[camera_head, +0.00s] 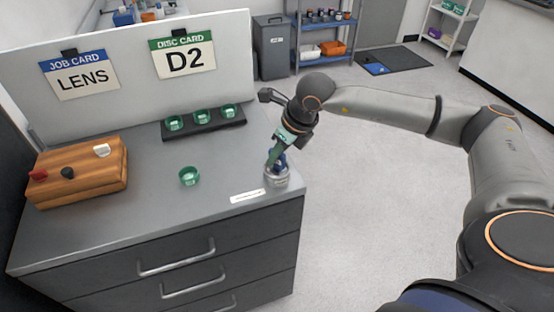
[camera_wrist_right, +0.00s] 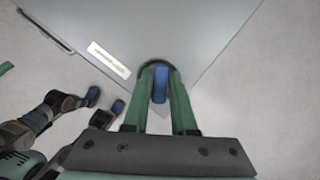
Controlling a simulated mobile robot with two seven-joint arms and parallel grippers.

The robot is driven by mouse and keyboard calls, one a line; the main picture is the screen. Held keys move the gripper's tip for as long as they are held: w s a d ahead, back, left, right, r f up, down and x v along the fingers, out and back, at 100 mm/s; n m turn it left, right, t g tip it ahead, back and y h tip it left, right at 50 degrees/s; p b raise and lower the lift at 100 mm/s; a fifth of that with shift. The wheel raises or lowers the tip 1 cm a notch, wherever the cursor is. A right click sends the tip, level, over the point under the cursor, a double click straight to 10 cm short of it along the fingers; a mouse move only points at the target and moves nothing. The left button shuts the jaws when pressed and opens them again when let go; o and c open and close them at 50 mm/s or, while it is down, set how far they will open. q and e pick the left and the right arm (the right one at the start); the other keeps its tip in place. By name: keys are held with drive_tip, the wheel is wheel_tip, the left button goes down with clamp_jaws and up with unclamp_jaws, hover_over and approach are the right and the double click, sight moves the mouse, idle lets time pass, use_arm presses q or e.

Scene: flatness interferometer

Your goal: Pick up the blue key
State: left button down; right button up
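My left gripper cannot be made out in either view.
A wooden block (camera_head: 78,172) with small knobs is at left. A white label (camera_head: 247,196) lies near the base. A board (camera_head: 130,77) with two cards stands behind.

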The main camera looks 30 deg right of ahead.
clamp_jaws()
drive_tip(key=shift+r, duration=0.1)
